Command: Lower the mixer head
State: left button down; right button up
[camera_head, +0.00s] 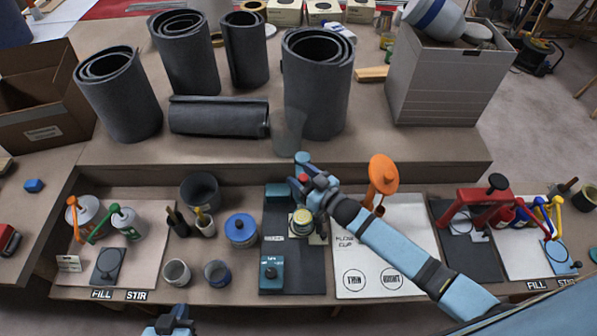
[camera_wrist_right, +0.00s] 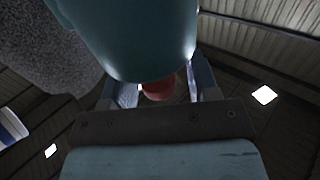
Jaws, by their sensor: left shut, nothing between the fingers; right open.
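The mixer stands at the middle of the bench, with a dark base plate (camera_head: 292,280), a teal control box (camera_head: 271,272) and a teal part (camera_head: 277,192) at the back. My right gripper (camera_head: 303,178) is open at the mixer's back, around or beside a small red knob. In the right wrist view a large rounded teal body (camera_wrist_right: 135,35), apparently the mixer head, fills the top. The red knob (camera_wrist_right: 160,89) shows below it, between the open fingers; I cannot tell whether they touch it. A small can (camera_head: 302,218) stands on the base. My left gripper (camera_head: 172,324) is shut and empty at the bottom edge.
Dark rolls (camera_head: 318,85) and a grey bin (camera_head: 445,80) stand on the raised shelf behind. A blue-lidded tin (camera_head: 240,230) and cups (camera_head: 177,272) are left of the mixer. An orange stand (camera_head: 383,174) and white flow cup board (camera_head: 385,240) are right, beneath my right arm.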

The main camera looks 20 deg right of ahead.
jog(key=shift+w+a, duration=0.35)
jog(key=shift+w, duration=0.3)
grip_shut()
notch_tip(320, 180, down, 11)
jog(key=b, duration=0.7)
jog(key=shift+s, duration=0.15)
jog(key=shift+f, duration=0.1)
grip_release()
